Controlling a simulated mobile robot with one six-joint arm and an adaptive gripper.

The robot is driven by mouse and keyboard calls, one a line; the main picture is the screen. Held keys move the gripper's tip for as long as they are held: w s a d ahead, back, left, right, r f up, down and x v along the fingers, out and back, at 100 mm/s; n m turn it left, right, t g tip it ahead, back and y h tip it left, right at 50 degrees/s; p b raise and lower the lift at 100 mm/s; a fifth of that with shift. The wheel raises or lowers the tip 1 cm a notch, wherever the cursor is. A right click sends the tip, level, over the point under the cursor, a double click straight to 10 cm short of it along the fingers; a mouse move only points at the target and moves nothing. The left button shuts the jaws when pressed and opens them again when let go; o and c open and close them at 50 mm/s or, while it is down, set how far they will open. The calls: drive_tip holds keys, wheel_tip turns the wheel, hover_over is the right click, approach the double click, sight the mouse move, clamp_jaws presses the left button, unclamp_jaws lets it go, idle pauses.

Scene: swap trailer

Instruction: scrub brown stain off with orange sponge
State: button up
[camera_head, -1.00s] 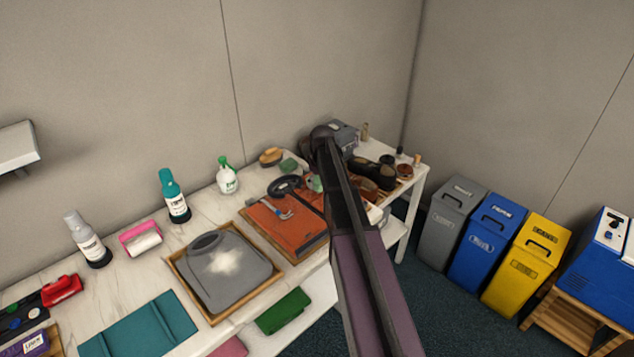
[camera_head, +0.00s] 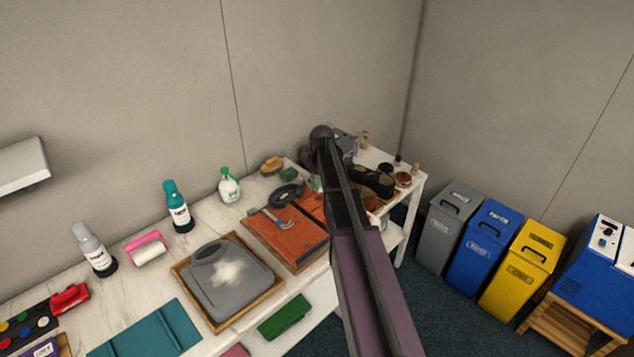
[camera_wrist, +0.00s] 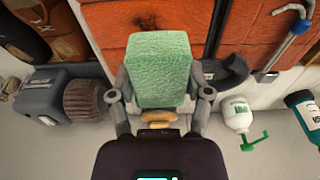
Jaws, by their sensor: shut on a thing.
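My gripper (camera_wrist: 158,95) is shut on a light green sponge (camera_wrist: 160,70), which fills the space between its fingers in the wrist view. In the head view, my arm hides most of the gripper; a bit of light green (camera_head: 316,183) shows beside it. The sponge is over or near an orange folded article (camera_head: 298,238) on a wooden tray; contact cannot be told. The orange surface also shows behind the sponge in the wrist view (camera_wrist: 110,22). A grey garment (camera_head: 235,290) bears a pale patch (camera_head: 228,273).
A teal bottle (camera_head: 178,206) and pink roller (camera_head: 147,248) are further left. Dark shoes (camera_head: 372,181) lie right of my arm. Bins stand right.

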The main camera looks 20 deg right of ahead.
drive_tip(key=shift+r+p, duration=1.55)
drive_tip(key=shift+s+f, duration=0.1)
drive_tip(key=shift+s, duration=0.05)
